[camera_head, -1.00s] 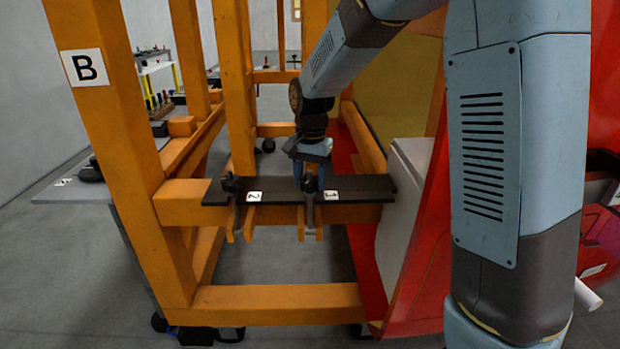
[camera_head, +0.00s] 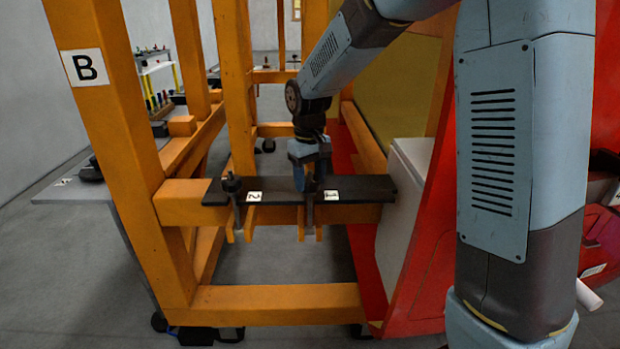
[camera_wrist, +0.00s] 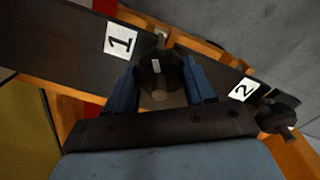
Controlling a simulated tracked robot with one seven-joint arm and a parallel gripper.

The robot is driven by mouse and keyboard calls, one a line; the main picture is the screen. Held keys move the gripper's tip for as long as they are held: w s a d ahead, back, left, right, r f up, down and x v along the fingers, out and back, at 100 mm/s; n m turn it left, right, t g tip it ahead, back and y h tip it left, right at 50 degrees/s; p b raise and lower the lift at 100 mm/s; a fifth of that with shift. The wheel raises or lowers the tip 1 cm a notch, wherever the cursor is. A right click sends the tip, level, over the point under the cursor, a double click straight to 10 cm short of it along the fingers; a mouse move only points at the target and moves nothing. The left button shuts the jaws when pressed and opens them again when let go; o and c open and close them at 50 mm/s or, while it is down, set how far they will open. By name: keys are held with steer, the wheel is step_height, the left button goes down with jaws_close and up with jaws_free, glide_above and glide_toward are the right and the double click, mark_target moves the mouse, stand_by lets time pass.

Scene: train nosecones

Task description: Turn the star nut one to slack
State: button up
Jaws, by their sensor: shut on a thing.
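Star nut one, a black knob with a pale bolt end, sits between my fingers in the wrist view (camera_wrist: 158,76), beside the label 1 (camera_wrist: 121,41). My gripper (camera_wrist: 160,80) is shut on it, one blue finger on each side. In the head view my gripper (camera_head: 311,182) points down onto the dark bar (camera_head: 362,184) beside label 1 (camera_head: 331,195). The fingers mostly hide the nut there. A second star nut (camera_head: 231,184) stands at the left end of the bar near label 2; it also shows in the wrist view (camera_wrist: 278,116).
The dark bar lies across an orange frame (camera_head: 180,205) with a post marked B (camera_head: 85,67) at the left. A grey-white panel (camera_head: 405,205) and red bodywork stand close on the right. Open floor shows below the bar.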

mark_target(307, 180)
steer(key=n, duration=0.5)
steer(key=shift+n, duration=0.3)
steer(key=n, duration=0.5)
steer(key=shift+n, duration=0.4)
steer(key=o, duration=1.1)
steer(key=shift+c, duration=0.2)
steer(key=shift+r, duration=0.15)
step_height(307, 180, up, 14)
steer(key=shift+s+a+f, duration=0.25)
steer(key=shift+s+a, duration=0.05)
steer(key=shift+a, duration=0.05)
